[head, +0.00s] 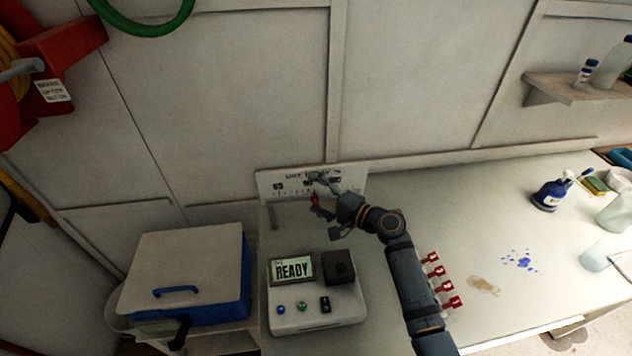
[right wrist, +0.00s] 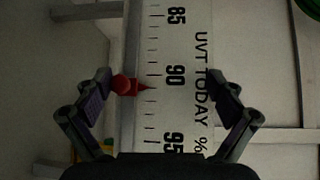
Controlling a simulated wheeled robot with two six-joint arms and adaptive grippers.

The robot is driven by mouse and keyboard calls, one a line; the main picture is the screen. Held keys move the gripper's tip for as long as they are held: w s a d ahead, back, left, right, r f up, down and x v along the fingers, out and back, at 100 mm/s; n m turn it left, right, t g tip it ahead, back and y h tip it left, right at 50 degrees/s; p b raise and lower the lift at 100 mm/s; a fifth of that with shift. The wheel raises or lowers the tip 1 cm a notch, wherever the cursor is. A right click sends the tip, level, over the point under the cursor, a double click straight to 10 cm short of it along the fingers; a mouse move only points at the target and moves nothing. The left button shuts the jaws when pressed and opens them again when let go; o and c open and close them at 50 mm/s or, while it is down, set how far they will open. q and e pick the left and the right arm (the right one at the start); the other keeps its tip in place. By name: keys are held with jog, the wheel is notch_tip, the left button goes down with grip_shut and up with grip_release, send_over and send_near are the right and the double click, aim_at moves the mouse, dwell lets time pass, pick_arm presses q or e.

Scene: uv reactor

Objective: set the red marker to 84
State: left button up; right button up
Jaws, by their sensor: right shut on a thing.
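The white scale board (head: 345,180) headed "UVT TODAY %" stands at the back of the bench against the wall. The red marker (head: 314,200) sits at its lower edge. In the right wrist view the red marker (right wrist: 125,86) has a round knob and a pointer, its tip just past the 90 line toward 95, at about 91. The printed 85, 90 and 95 show on the scale board (right wrist: 180,45). My left gripper is out of view.
A meter (head: 318,318) reading "READY" stands in front of the board. A blue cooler box (head: 185,275) is to its left. Red-handled valves (head: 440,280) are right of my arm.

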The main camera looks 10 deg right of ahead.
jog(key=shift+s+d+r, duration=0.1)
jog(key=shift+s+r, duration=0.15)
jog(key=shift+r, duration=0.65)
jog(key=shift+c, duration=0.5)
jog(key=shift+s+d, duration=0.2)
jog(key=shift+s, duration=0.1)
jog(key=shift+s+d+f, duration=0.2)
jog(key=shift+s+d, duration=0.6)
jog(key=shift+d, duration=0.3)
jog(key=shift+c, duration=1.2)
jog(key=s, duration=0.2)
jog(key=s+d+b, duration=0.1)
jog(key=s, duration=0.1)
jog(key=shift+d+r, duration=0.1)
jog(key=shift+r, duration=0.3)
jog(key=c, duration=0.3)
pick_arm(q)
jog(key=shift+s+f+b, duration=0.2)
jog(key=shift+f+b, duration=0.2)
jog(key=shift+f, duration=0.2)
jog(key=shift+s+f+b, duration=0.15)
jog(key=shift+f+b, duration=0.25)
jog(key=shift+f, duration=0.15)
pick_arm(e)
jog(key=shift+s+d+f, duration=0.2)
jog(key=shift+s+d, duration=0.65)
jog(key=shift+d, duration=0.25)
jog(key=shift+s+d+f, duration=0.2)
jog(key=shift+s+d, duration=0.6)
jog(key=shift+d, duration=0.3)
